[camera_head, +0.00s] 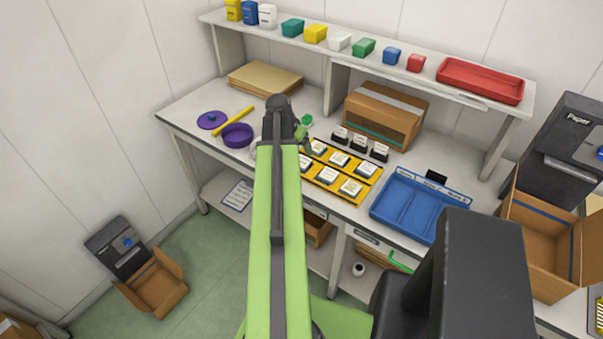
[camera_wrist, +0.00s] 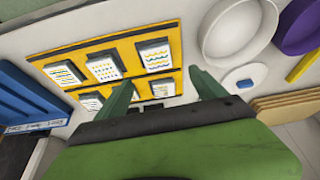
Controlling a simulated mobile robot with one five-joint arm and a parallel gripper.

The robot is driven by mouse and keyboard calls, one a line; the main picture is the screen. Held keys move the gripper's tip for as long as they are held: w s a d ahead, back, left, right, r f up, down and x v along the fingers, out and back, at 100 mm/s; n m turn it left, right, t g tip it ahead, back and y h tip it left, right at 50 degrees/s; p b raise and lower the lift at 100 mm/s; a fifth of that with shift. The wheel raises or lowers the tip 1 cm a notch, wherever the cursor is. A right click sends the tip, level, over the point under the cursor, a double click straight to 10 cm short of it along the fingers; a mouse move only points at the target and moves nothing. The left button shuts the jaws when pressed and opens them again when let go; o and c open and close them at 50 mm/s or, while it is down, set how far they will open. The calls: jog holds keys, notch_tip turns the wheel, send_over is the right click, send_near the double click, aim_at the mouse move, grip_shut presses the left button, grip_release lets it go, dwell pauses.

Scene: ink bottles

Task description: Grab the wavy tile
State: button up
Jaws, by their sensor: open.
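The yellow tray (camera_head: 333,198) on the workbench holds two rows of pale square tiles in dark frames. In the wrist view, a tile with wavy lines (camera_wrist: 155,55) sits at the right end of the tray's upper row, just beyond my fingers. In the head view this seems to be the front-left tile (camera_head: 305,163), partly hidden by my arm.
A white bowl (camera_wrist: 236,30) and a purple bowl (camera_head: 237,135) stand left of the tray in the head view. A blue divided tray (camera_head: 418,205) is to its right. Black card stands (camera_head: 359,143) and a cardboard box (camera_head: 385,118) are behind it.

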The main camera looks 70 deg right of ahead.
aim_at(303, 160)
jog(key=b+x, duration=0.2)
jog(key=x, duration=0.2)
jog(key=shift+a, duration=0.1)
jog(key=b+x, duration=0.5)
jog(key=shift+s+f, duration=0.15)
jog(key=shift+r, duration=0.2)
jog(key=c, duration=1.5)
jog(key=shift+c, duration=0.2)
jog(key=shift+r, duration=0.1)
